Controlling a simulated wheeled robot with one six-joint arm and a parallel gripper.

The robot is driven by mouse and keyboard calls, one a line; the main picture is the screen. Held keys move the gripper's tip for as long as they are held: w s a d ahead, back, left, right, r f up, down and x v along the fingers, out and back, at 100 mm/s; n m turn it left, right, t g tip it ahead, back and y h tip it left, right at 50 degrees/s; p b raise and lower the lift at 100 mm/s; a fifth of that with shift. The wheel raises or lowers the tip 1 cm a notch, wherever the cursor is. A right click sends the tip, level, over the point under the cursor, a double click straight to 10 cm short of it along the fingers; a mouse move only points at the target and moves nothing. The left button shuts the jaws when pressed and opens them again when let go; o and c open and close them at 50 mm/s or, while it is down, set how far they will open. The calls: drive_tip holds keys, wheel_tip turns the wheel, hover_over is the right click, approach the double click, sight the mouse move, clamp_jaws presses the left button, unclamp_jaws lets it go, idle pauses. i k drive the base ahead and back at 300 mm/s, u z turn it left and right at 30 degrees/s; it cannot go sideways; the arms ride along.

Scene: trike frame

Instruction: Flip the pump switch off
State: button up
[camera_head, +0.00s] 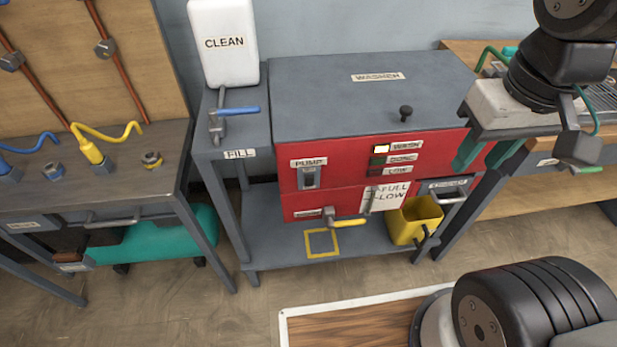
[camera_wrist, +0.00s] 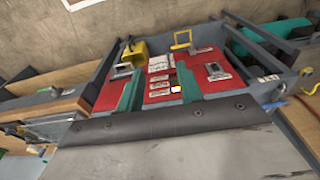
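The pump switch (camera_head: 309,177) is a small grey plate with a dark lever under the PUMP label, on the left of the washer's red front panel (camera_head: 345,160). I cannot tell which way its lever points. In the wrist view the switch (camera_wrist: 217,72) shows right of my fingers, with the picture turned over. My gripper (camera_head: 485,158) has two teal fingers, set apart and empty, in front of the washer's right end. It is well to the right of the switch. The fingers (camera_wrist: 158,84) also show apart in the wrist view.
The WASH light (camera_head: 382,149) is lit. A black knob (camera_head: 406,112) stands on the washer's top. Below the panel are a yellow-handled valve (camera_head: 346,222) and a yellow bucket (camera_head: 414,221). A blue-handled valve (camera_head: 235,111) and a white CLEAN tank (camera_head: 224,60) stand left.

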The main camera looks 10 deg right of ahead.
sight(308, 179)
drive_tip(key=k, duration=1.25)
drive_tip(key=z, duration=0.45)
drive_tip(key=i, duration=0.9)
drive_tip(key=u, duration=0.45)
